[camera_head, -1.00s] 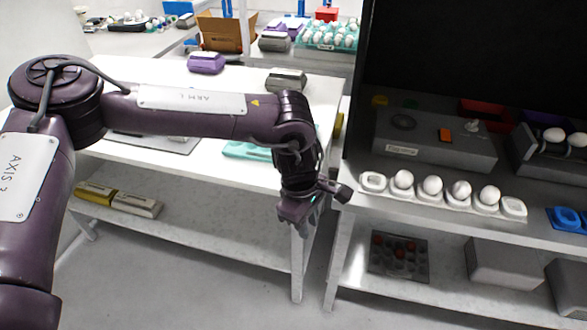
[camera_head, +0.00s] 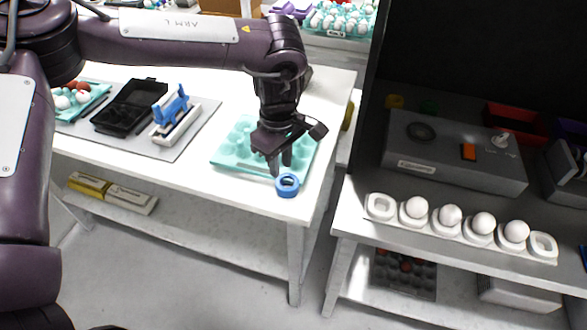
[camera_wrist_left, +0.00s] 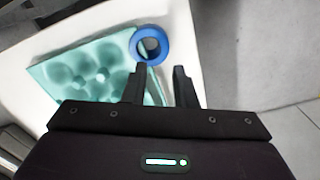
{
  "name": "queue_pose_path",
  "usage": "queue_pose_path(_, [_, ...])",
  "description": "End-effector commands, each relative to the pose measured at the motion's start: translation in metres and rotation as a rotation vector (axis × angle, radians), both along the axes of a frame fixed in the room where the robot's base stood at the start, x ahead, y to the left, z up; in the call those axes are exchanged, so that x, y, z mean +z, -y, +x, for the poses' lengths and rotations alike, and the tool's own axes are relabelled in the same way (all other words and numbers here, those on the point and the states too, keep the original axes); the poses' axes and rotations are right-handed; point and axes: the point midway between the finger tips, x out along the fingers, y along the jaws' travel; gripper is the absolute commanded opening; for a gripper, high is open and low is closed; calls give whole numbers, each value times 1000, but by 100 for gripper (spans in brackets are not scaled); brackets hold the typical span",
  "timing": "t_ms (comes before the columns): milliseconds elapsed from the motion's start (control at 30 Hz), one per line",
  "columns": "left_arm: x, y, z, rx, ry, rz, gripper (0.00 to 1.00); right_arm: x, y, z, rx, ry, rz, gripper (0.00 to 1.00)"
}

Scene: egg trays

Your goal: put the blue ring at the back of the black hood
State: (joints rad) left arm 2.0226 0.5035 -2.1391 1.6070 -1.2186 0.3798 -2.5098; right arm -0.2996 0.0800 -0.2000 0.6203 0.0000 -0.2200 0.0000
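The blue ring (camera_head: 287,191) lies on the white table (camera_head: 225,187) near its right front corner, at the front edge of a teal egg tray (camera_head: 228,163). My left gripper (camera_head: 281,167) is just above and behind it, pointing down. In the left wrist view the ring (camera_wrist_left: 136,47) lies just beyond the fingertips, slightly left of the gap. The left fingers (camera_wrist_left: 159,72) are apart with nothing between them. The black hood (camera_head: 470,55) stands over the right bench, its inside dark. My right gripper is not in view.
Under the hood are a grey device (camera_head: 455,160), a red bin (camera_head: 515,122) and a row of white holders (camera_head: 380,206) with several eggs at the front edge. A grey mat (camera_head: 190,148) holds a black open box (camera_head: 130,105) and a blue-and-white stand (camera_head: 178,112).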

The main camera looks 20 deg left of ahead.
Motion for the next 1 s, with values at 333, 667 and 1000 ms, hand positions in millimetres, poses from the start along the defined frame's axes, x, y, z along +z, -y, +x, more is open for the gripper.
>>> queue_pose_path(333, [-32,1,-2,-2,-4,1,25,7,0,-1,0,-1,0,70])
queue_pose_path(667, [-75,2,-5,1,-3,1,25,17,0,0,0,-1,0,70])
queue_pose_path(1000, [-78,1,-5,0,-1,0,16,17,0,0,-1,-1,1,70])
